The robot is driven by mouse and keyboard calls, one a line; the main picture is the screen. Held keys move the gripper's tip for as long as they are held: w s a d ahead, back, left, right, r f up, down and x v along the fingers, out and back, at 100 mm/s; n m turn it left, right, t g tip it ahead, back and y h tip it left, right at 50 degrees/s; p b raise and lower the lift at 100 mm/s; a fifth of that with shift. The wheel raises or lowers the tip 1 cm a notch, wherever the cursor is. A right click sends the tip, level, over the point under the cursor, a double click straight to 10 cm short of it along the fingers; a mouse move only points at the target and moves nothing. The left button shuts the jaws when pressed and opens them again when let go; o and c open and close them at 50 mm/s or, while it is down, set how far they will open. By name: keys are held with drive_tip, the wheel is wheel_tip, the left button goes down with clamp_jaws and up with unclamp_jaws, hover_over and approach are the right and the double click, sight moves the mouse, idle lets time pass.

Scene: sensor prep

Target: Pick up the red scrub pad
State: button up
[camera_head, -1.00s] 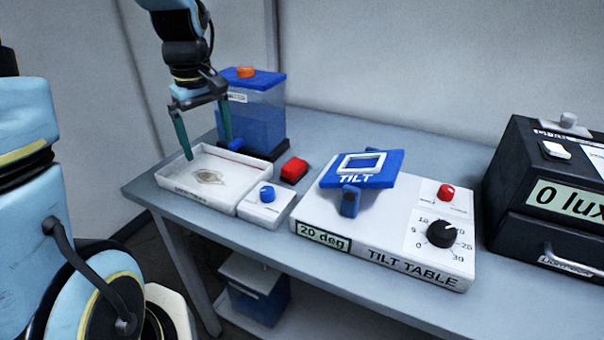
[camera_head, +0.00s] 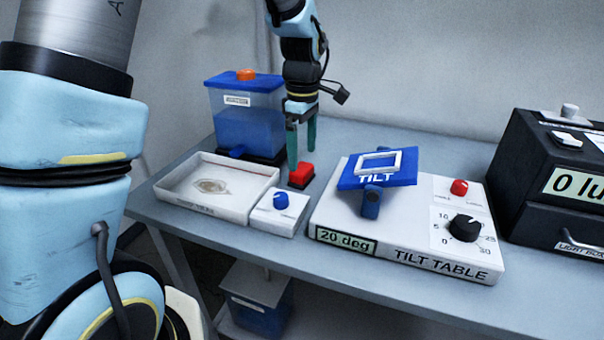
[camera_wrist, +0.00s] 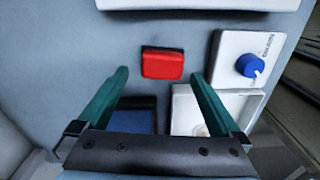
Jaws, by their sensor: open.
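The red scrub pad (camera_head: 301,174) lies on the grey table between the white tray's control box and the tilt table. In the wrist view the red pad (camera_wrist: 162,64) lies just beyond the fingertips, roughly centred between them. My gripper (camera_head: 302,165) is open and empty, with its green fingers pointing down just above or behind the pad. It also shows in the wrist view (camera_wrist: 160,75), with the fingers spread wider than the pad. I cannot tell the exact height of the fingertips above the table.
The white tray (camera_head: 265,199) and the blue-knob box (camera_head: 279,213) stand left of the pad. A blue-lidded tank (camera_head: 246,115) stands behind. The tilt table (camera_head: 405,250) with its tilted blue platform is close on the right. A black light box (camera_head: 520,190) stands farther right.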

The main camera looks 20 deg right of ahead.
sight(299, 167)
drive_tip(key=f, duration=0.1)
drive_tip(key=f+p, duration=0.1)
drive_tip(key=f, duration=0.3)
drive_tip(key=shift+w+a, duration=0.15)
drive_tip(key=shift+a, duration=0.2)
drive_tip(key=shift+c, duration=0.2)
drive_tip(key=c, duration=1.1)
